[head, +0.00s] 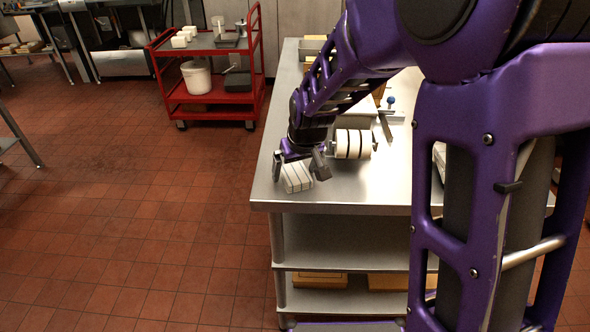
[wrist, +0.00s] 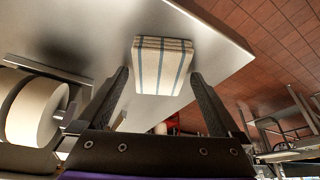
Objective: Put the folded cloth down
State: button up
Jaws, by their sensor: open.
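The folded cloth (head: 297,177) is white with dark stripes. It lies near the front left corner of the steel table (head: 345,197). In the wrist view the cloth (wrist: 162,66) is just ahead of the fingertips, striped blue on cream and folded in layers. My gripper (head: 298,163) is low over the table at the cloth. In the wrist view its two fingers (wrist: 160,75) are spread wide, one to each side of the cloth, with visible gaps. Nothing is held between them. The cloth appears to rest on the tabletop.
The table's left edge is close to the cloth. A red cart (head: 207,104) stands back left; the tiled floor left is clear.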

jog(key=p+v, duration=0.1)
jog(key=v, duration=1)
jog(key=shift+s+r, duration=0.2)
jog(key=shift+r, duration=0.1)
